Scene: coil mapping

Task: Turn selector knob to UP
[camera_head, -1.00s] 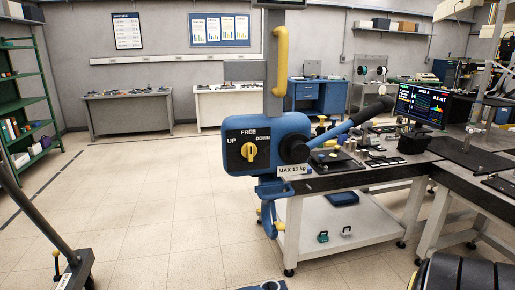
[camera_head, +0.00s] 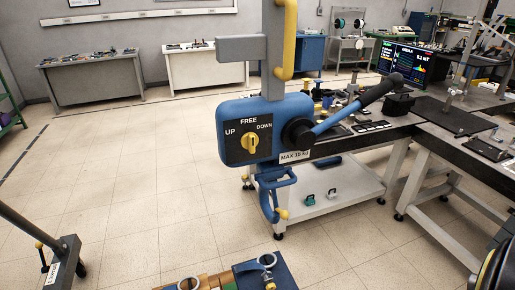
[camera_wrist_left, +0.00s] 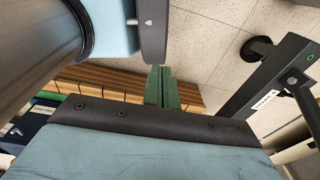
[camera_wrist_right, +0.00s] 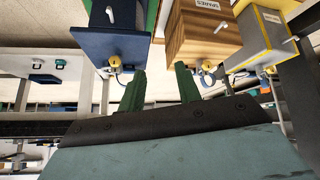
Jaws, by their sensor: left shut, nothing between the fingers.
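The yellow selector knob (camera_head: 251,143) is on the dark panel (camera_head: 236,152) of the blue hoist body in the head view. The panel reads UP at left, FREE at top and DOWN at right. The knob's grip stands upright, in line with FREE. Neither gripper shows in the head view, and the knob shows in neither wrist view. My left gripper (camera_wrist_left: 161,88) has its green fingers together, with nothing between them. My right gripper (camera_wrist_right: 160,88) has its green fingers apart and looks empty, with boxes beyond them.
A black-handled blue lever (camera_head: 350,112) sticks out right of the knob. A blue hook (camera_head: 268,205) hangs below. A workbench (camera_head: 350,137) stands behind at right. Boxes (camera_head: 265,275) sit at the bottom, and a dark post (camera_head: 30,228) leans at left.

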